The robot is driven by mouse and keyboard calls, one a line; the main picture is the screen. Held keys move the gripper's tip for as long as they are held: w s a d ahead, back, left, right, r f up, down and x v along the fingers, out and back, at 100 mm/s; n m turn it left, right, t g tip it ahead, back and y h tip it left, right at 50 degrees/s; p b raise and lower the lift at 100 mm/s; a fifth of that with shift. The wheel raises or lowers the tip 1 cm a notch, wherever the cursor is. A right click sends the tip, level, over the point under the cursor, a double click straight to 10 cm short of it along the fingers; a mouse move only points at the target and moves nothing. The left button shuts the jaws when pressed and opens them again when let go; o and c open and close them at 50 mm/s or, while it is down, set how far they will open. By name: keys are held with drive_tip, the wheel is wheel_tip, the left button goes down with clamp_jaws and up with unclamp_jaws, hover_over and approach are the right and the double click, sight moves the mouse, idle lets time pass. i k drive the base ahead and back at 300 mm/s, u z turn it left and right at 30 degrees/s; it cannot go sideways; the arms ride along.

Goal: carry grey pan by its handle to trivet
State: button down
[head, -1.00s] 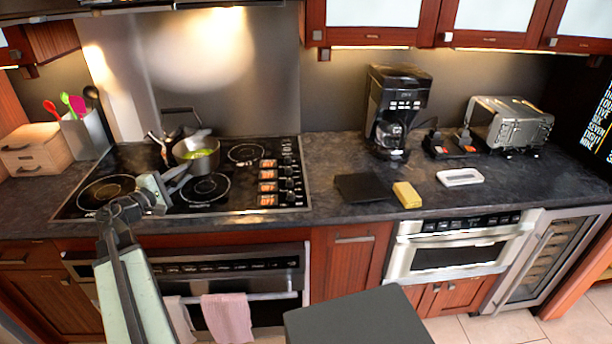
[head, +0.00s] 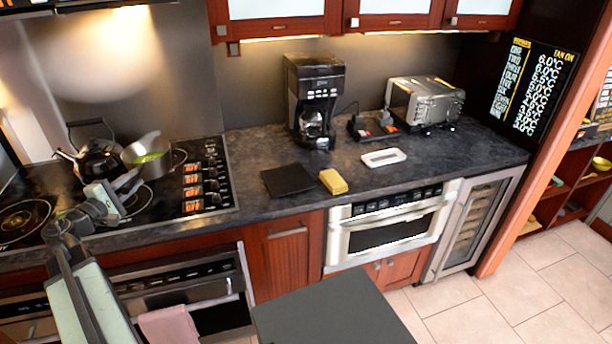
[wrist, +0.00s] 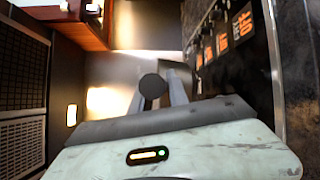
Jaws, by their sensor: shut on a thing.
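The grey pan (head: 147,158) with green contents is at the right rear of the cooktop, beside the kettle. It looks tilted and a little raised, though the gap below is hard to judge. My gripper (head: 124,187) is shut on its handle, in front of the pan. In the wrist view my gripper (wrist: 163,98) has a dark round end between its fingers, likely the handle's; most of the pan is hidden there. A flat black square, likely the trivet (head: 289,180), lies bare on the counter to the right of the cooktop.
A dark kettle (head: 97,160) stands close left of the pan. A yellow sponge (head: 333,181) lies just right of the black square. A coffee maker (head: 313,100), a white tray-like item (head: 383,157) and a toaster oven (head: 425,101) stand farther right. Counter between cooktop and square is clear.

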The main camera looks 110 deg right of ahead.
sight(278, 193)
drive_tip(key=k, duration=1.5)
drive_tip(key=u, duration=0.5)
drive_tip(key=i, duration=1)
drive_tip(key=u, duration=0.1)
